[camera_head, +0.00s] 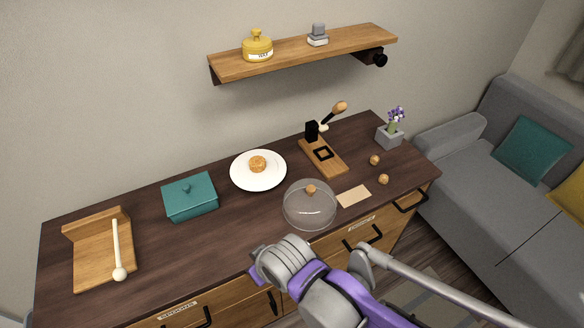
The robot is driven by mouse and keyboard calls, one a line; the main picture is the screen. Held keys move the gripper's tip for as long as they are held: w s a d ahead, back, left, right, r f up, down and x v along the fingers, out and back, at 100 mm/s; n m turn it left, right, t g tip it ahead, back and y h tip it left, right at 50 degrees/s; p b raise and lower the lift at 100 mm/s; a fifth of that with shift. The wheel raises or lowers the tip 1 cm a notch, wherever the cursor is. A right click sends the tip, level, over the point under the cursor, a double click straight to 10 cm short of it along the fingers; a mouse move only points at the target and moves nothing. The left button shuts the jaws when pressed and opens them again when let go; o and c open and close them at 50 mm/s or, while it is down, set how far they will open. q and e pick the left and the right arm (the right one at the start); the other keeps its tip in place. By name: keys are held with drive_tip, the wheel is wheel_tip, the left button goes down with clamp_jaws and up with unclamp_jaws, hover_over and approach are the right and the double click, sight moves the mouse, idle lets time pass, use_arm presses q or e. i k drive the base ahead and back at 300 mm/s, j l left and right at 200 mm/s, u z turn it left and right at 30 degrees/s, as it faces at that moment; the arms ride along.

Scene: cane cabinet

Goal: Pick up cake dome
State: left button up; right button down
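The cake dome (309,208) is a clear, rounded cover with a small wooden knob on top. It stands on the dark wooden cabinet top near the front edge, right of the middle. A white plate (239,176) with a small round orange-brown cake (258,164) lies uncovered behind it and to its left. My grey and purple arm comes in from the lower right and ends just in front of the dome, with a visible gap between them. No gripper fingers show on this arm. My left gripper is not in the picture.
A teal lidded box (190,198) and a wooden board (92,262) with a pale mallet-like stick stand at the left. A wooden stand (323,158), a card (354,196), two small balls and a flower pot (390,135) are at the right. A wall shelf (300,53) hangs above.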

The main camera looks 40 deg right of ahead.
sight(309, 206)
drive_tip(key=z, duration=1.25)
